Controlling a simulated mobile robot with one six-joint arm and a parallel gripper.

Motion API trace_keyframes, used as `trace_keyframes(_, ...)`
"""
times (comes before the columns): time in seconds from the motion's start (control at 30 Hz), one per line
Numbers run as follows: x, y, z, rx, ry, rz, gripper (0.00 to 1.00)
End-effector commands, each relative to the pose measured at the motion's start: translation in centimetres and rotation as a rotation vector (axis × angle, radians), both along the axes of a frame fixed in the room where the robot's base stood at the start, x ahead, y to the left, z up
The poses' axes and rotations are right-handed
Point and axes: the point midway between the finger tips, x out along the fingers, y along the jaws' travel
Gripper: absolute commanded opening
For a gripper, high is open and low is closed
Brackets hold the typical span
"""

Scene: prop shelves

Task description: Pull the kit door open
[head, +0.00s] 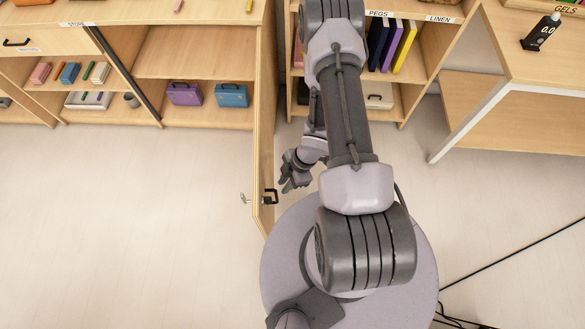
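The wooden door (264,130) stands swung out from the shelf unit, roughly square to its front, and shows nearly edge-on. I cannot read a kit label on it. Its dark handle (270,196) is near the door's outer end, on the right face. A small silver fitting (245,198) sticks out on the left side. My gripper (285,188) is just right of the door, close to the handle and apparently apart from it. Its fingers are small and dark here, so I cannot tell whether they are open.
The compartment left of the door is open, with a purple case (184,94) and a blue case (231,96) on its lower shelf. A shelf with books (404,46) stands behind my arm. A desk (515,75) is at right. The floor left of the door is clear.

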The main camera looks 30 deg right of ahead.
Motion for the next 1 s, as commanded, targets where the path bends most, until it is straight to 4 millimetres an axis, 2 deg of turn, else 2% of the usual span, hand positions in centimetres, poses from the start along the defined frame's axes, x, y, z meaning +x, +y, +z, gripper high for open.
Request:
trace_keyframes(0.03,0.0,-0.6,1.8,-0.001,-0.002,-0.002,0.2)
trace_keyframes(0.1,-0.2,-1.2,3.5,-0.001,-0.003,-0.001,0.2)
trace_keyframes(0.3,-0.5,-2.6,6.7,0.0,-0.001,-0.001,0.2)
trace_keyframes(0.83,-0.5,-2.9,7.1,-0.002,0.0,-0.001,0.2)
trace_keyframes(0.87,-0.3,-3.1,7.3,-0.011,-0.002,-0.007,0.2)
trace_keyframes(0.93,1.5,-4.6,8.6,-0.072,-0.015,-0.056,0.2)
trace_keyframes(0.97,2.7,-5.6,9.7,-0.117,-0.024,-0.099,0.2)
trace_keyframes(1.0,4.7,-7.3,11.9,-0.191,-0.043,-0.179,0.2)
